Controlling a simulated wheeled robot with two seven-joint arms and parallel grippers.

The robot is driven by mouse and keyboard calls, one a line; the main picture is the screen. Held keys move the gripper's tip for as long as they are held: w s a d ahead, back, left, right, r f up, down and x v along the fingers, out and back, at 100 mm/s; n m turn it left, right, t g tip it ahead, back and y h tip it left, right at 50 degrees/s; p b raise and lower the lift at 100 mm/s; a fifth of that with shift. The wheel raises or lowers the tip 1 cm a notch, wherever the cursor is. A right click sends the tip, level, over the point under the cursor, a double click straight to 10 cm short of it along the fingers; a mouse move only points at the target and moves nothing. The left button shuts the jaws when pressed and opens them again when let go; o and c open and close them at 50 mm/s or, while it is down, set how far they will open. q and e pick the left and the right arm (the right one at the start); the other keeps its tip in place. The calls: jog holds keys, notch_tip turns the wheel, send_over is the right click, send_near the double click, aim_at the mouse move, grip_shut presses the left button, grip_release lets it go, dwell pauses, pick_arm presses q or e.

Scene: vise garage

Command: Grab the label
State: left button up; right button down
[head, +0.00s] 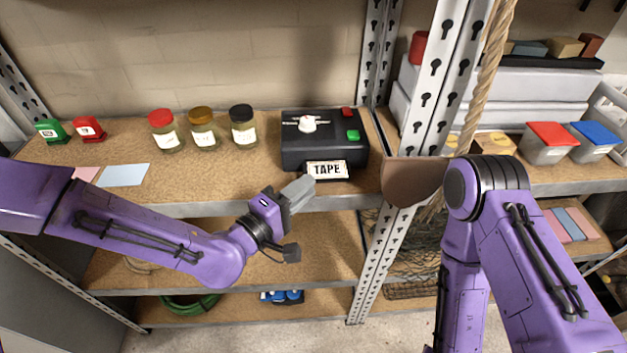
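The label (327,169) is a small white plate with a dark border that reads "TAPE". It sits at the lower front of a black label-maker box (324,131) with a white knob, a red button and a green button. My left gripper (302,190) is just below and left of the label, its grey fingers pointing up and right towards it. The fingers appear apart from the label, and their gap cannot be made out. My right arm comes in at the right, but its gripper is not in view.
Three jars (202,129) with red, brown and black lids stand left of the box. Green (50,131) and red (89,129) dispensers stand at far left. A blue sheet (124,175) lies at the shelf front. A metal post (440,80) and rope (489,70) stand right.

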pick_arm(q)
jog(key=shift+x, duration=1.15)
grip_shut()
notch_tip(320, 180, up, 3)
jog(key=shift+f+p, duration=0.1)
jog(key=shift+p, duration=1.1)
jog(key=shift+s+f, duration=0.1)
jog(key=s+a+r+p, duration=0.4)
jog(key=s+a+p, duration=0.5)
jog(key=a+p, duration=0.1)
jog(key=shift+s+r+p, duration=0.4)
jog(key=shift+p, duration=0.35)
